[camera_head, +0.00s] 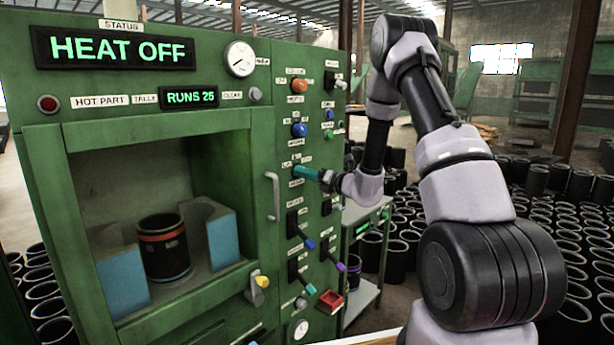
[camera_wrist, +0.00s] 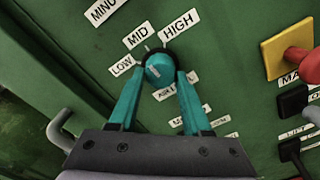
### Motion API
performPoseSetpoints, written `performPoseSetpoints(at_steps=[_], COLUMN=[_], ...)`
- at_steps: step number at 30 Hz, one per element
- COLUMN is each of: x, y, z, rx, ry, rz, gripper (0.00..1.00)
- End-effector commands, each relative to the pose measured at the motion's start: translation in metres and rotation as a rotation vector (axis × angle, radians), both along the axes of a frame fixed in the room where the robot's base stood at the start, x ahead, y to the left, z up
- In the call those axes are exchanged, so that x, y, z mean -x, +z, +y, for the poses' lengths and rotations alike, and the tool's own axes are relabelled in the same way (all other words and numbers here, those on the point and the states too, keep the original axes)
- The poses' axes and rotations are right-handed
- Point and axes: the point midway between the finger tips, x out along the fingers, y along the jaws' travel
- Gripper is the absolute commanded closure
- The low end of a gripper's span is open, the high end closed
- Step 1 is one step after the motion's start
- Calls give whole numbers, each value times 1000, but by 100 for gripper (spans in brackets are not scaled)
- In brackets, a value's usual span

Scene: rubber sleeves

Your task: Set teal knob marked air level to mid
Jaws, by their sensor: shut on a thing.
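The teal knob (camera_wrist: 157,69) sits on the green panel in the wrist view, under the labels LOW (camera_wrist: 121,66), MID (camera_wrist: 138,36) and HIGH (camera_wrist: 180,23). A short pale mark shows on its face; I cannot tell surely which label it points at. My gripper (camera_wrist: 160,80) is shut on the knob, one teal finger on each side. The label below the knob is partly covered and hard to read. In the head view my gripper (camera_head: 310,174) reaches the panel from the right and mostly hides the knob.
A blue knob (camera_head: 299,130) and an orange knob (camera_head: 299,86) sit above. Black switches (camera_head: 293,223) lie below. A grey door handle (camera_head: 273,196) stands out to the left. In the wrist view a yellow plate with a red part (camera_wrist: 290,57) is at right. Black sleeves (camera_head: 536,180) crowd the floor.

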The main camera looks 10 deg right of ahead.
Motion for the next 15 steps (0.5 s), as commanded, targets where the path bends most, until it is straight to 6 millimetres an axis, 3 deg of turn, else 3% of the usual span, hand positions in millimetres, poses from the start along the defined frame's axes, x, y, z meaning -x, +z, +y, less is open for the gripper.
performPoseSetpoints(at_steps=[15], x=[0], y=[0], z=[0], rx=[-83], ry=[-2], rz=[62], gripper=[100])
